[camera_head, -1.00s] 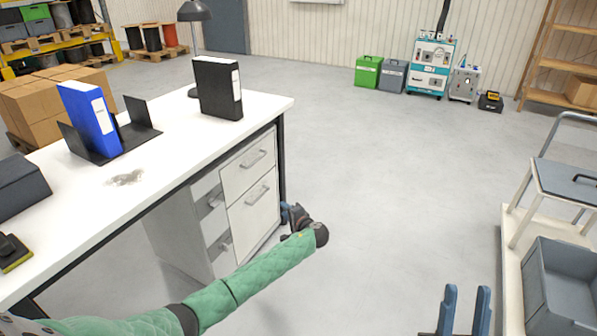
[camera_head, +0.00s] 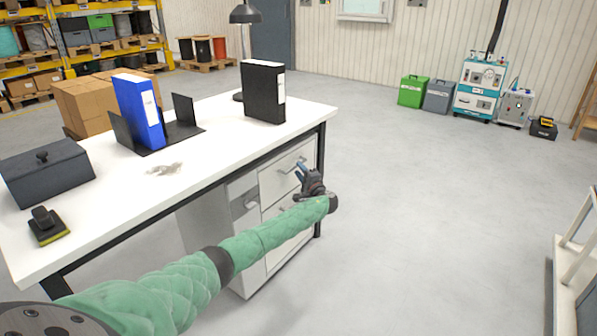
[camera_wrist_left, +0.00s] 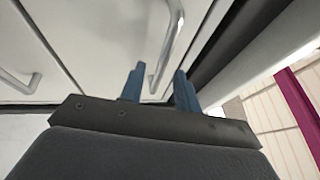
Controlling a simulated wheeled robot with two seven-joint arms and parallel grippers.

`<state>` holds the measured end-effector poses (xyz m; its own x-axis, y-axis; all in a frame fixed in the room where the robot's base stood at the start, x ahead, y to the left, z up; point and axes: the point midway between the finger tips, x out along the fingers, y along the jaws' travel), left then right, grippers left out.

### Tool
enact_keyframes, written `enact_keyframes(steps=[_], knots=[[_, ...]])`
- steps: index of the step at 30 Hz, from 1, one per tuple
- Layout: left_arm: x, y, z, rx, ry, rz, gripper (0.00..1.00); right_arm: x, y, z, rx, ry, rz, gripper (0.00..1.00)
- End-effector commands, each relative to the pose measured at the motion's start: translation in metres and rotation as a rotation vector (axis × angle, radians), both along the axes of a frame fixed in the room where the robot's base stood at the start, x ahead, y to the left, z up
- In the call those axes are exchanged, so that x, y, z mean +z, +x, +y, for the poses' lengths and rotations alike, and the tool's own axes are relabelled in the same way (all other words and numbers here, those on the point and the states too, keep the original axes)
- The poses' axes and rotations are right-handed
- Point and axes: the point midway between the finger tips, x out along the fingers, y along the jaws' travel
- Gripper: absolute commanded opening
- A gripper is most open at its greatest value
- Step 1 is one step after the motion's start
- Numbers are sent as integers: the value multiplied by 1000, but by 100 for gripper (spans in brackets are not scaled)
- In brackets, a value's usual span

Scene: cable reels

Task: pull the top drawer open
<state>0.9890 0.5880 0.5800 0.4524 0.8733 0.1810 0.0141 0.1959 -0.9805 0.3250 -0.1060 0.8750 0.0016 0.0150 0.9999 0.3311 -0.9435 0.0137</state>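A white drawer unit (camera_head: 247,222) stands under the desk. Its top drawer (camera_head: 275,183) looks closed, with a bar handle (camera_head: 291,164) on its front. My left gripper (camera_head: 302,170) is at the right part of that front, close to the handle. In the left wrist view, its two blue fingers (camera_wrist_left: 159,88) are apart, and one end of a metal bar handle (camera_wrist_left: 172,45) shows between their tips. I cannot tell whether they touch it. My green arm hides part of the lower front. My right gripper is out of view.
The white desk top (camera_head: 95,215) bears a blue binder (camera_head: 140,110), a black binder (camera_head: 263,92), a dark box (camera_head: 48,175) and a lamp. A dark desk leg (camera_head: 320,160) stands right of the drawers. The floor (camera_head: 430,200) to the right is clear.

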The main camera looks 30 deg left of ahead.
Motion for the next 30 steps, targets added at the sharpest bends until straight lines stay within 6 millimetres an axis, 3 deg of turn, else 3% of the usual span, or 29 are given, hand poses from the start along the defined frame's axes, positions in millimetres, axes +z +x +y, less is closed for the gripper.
enact_keyframes(steps=[6,15,20,30], knots=[[3,7,14,1,-1,-1,32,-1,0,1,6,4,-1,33],[3,8,16,0,-1,0,32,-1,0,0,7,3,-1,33],[3,8,16,0,-1,0,1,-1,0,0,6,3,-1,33],[2,7,11,-1,-2,1,0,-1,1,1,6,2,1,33]])
